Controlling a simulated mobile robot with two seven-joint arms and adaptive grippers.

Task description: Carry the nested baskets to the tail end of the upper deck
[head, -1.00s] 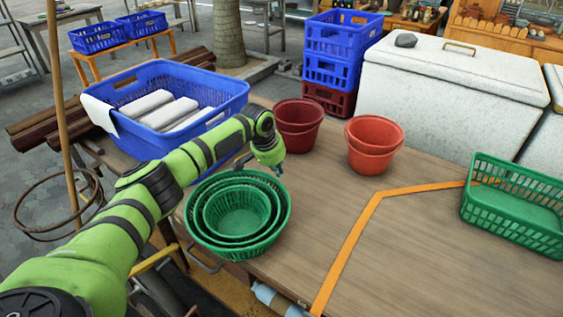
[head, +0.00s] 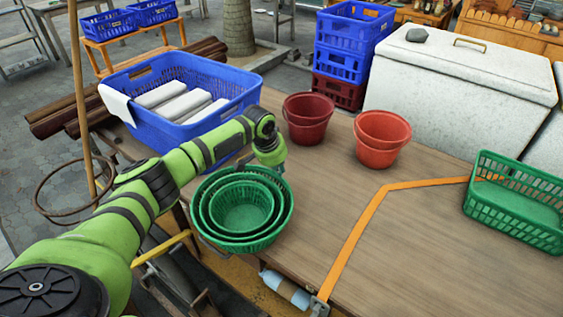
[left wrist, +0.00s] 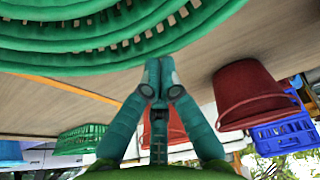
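The nested green baskets (head: 243,208) are round, sit one inside another, and stand upright on the wooden table top (head: 440,250) near its left edge. My left gripper (head: 279,171) is at the far right side of their rim, fingers pointing down. In the left wrist view the two fingertips (left wrist: 159,68) are together at the outer rim of the green baskets (left wrist: 90,62), and look shut on it; the exact contact is hidden. My right gripper is not in view.
Dark red (head: 307,118) and orange-red (head: 382,140) buckets stand behind the baskets. A blue basket of white rolls (head: 235,85) is at the back left. Orange tape (head: 360,232) crosses the table, and a green crate (head: 515,215) stands at the right. The front right is clear.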

